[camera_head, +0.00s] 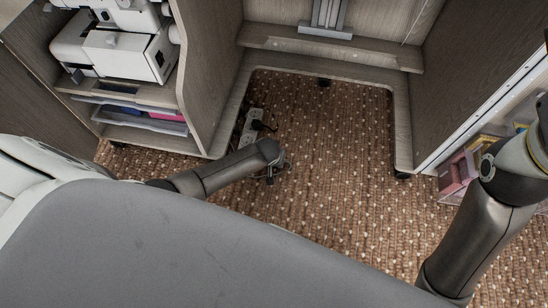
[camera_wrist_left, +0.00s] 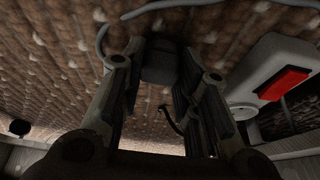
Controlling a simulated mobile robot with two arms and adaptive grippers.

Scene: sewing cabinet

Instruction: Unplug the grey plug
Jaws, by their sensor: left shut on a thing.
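The grey plug (camera_wrist_left: 160,62) is between the two fingers of my left gripper (camera_wrist_left: 158,85) in the left wrist view, dark in the shadow. The gripper is shut on it. A white power strip (camera_wrist_left: 285,60) with a red switch is to the right of the fingers, and the plug looks apart from it there. In the head view my left gripper (camera_head: 272,174) is low over the carpet, just below the power strip (camera_head: 247,136). The plug is too small to make out there. My right gripper is outside the frames; only its arm shows at right.
A black plug (camera_head: 262,125) sits at the strip in the head view. A grey cord (camera_wrist_left: 165,7) crosses the carpet in the wrist view. The cabinet's side panel (camera_head: 207,80) stands left of the strip. A grey chair (camera_head: 190,250) fills the foreground. The carpet (camera_head: 340,165) to the right is clear.

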